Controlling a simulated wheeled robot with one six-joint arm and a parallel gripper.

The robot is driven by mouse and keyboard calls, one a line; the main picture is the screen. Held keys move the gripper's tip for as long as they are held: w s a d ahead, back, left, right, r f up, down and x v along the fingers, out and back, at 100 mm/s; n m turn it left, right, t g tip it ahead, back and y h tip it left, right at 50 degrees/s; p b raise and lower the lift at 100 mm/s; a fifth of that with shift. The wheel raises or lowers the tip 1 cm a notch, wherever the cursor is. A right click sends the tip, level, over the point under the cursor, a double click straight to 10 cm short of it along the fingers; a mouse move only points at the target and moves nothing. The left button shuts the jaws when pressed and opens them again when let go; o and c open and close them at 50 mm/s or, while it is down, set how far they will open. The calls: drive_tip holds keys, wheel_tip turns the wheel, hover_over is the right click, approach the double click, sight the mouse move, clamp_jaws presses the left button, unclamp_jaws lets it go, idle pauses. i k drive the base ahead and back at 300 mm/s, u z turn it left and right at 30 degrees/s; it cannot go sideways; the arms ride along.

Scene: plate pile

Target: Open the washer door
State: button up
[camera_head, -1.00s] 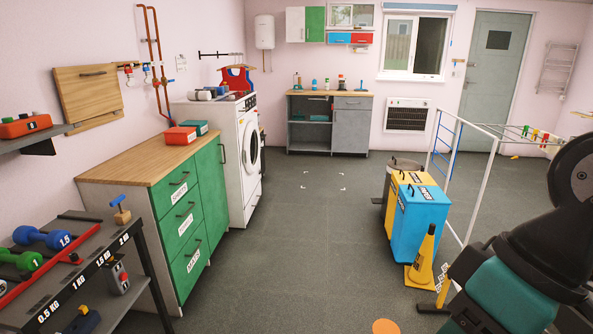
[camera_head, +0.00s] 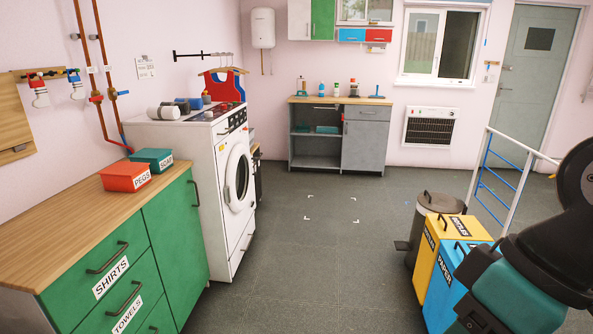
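The white washer (camera_head: 200,160) stands against the left wall, past the green cabinet, with its front turned to the right. Its round door (camera_head: 238,178) has a light rim and dark glass, seen at a steep angle, and looks closed. A control panel with knobs runs along the top of the front. Part of my arm, dark and teal, shows at the right edge, far from the washer. My gripper is not in view.
The green drawer cabinet (camera_head: 125,262) stands on the near left, with a red pegs box (camera_head: 126,176) on it. Yellow (camera_head: 431,247) and blue (camera_head: 446,291) bins and a grey pedal bin (camera_head: 431,220) stand at right. The middle floor (camera_head: 325,255) is clear.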

sight(235, 205)
drive_tip(key=u, duration=0.05)
drive_tip(key=i, duration=2)
drive_tip(key=u, duration=0.3)
drive_tip(key=i, duration=2.4)
drive_tip(key=u, duration=0.15)
